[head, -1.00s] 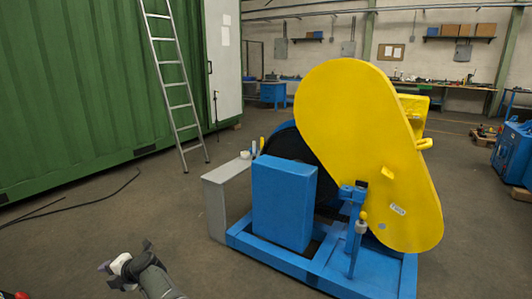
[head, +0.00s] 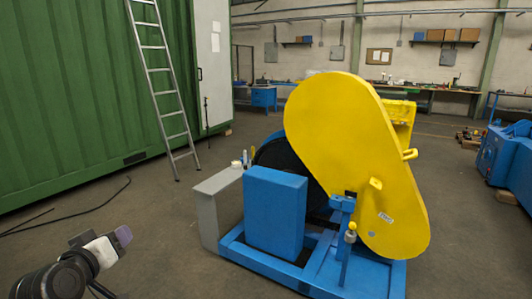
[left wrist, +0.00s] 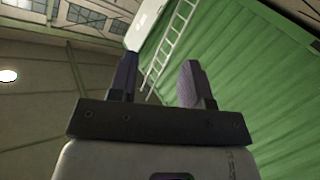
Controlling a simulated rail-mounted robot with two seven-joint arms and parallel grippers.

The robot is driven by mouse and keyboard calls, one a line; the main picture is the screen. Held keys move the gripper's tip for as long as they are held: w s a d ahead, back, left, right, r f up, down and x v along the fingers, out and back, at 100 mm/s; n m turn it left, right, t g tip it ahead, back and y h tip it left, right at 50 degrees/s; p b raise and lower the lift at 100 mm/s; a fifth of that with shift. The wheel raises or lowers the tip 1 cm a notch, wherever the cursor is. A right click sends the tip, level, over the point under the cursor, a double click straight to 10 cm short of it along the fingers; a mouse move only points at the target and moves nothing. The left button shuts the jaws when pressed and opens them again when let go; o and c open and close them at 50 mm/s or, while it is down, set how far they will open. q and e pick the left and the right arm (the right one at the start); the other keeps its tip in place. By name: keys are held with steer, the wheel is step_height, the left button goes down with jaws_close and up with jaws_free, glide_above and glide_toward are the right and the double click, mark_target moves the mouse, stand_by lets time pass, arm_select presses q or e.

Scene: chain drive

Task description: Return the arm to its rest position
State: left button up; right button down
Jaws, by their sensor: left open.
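My left gripper (head: 100,239) is at the lower left of the head view, raised over the floor and well apart from the machine. In the left wrist view its two fingers (left wrist: 158,80) stand apart with nothing between them. Behind them are the green container wall, the ladder and the ceiling. The chain drive stands to the right in the head view, with its yellow guard (head: 350,150) upright on the blue frame (head: 300,270). My right gripper is not in view.
A blue box (head: 275,213) and a grey stand (head: 207,215) are on the machine's near left side. A ladder (head: 160,88) leans on the green container (head: 70,90). A black cable (head: 75,215) lies on the floor. Open floor lies between the container and the machine.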

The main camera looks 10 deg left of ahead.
arm_select(q)
steer(key=s+d+f+m+g+h+p, duration=0.2)
steer(key=s+d+f+m+p, duration=0.2)
steer(key=s+d+f, duration=0.45)
steer(key=s+d+f+m+g+h+p, duration=0.1)
steer(key=s+d+f+m+g+p, duration=0.3)
steer(key=d, duration=0.7)
steer(key=s+d+f+m+g+h+p, duration=0.1)
steer(key=s+f+g+p, duration=0.2)
steer(key=s+f, duration=0.45)
steer(key=s+d+f+m+g+p, duration=0.1)
steer(key=s+f+g+p, duration=0.3)
steer(key=s, duration=0.7)
step_height(320, 180, up, 37)
steer(key=t+p, duration=0.1)
steer(key=p, duration=3.5)
steer(key=shift+s+t+p, duration=0.25)
steer(key=shift+t+p, duration=0.05)
steer(key=shift+s+n, duration=0.15)
steer(key=shift+n, duration=0.15)
